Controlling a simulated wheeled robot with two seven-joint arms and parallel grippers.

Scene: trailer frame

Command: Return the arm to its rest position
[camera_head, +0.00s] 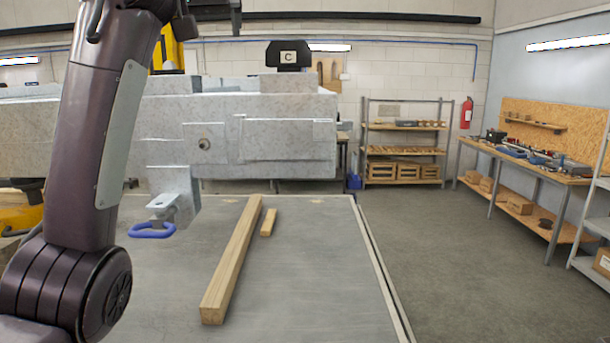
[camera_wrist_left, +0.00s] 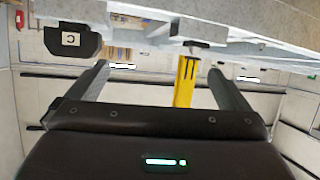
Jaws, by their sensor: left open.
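My left arm (camera_head: 105,140) rises along the left side of the head view, its upper end leaving the frame at the top. In the left wrist view my left gripper (camera_wrist_left: 158,68) has its two fingers wide apart. No object is held between them. A yellow post (camera_wrist_left: 185,80) shows in the gap, in the background beyond the fingers. The wrist view is upside down, with the black C sign (camera_wrist_left: 72,40) inverted near the left finger. My right arm and right gripper are not in either view.
A grey speckled trailer frame (camera_head: 265,150) spans the left and middle. A long wooden beam (camera_head: 232,262) and a short block (camera_head: 268,222) lie on the grey platform (camera_head: 330,270). The floor to the right is clear, before a workbench (camera_head: 540,165).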

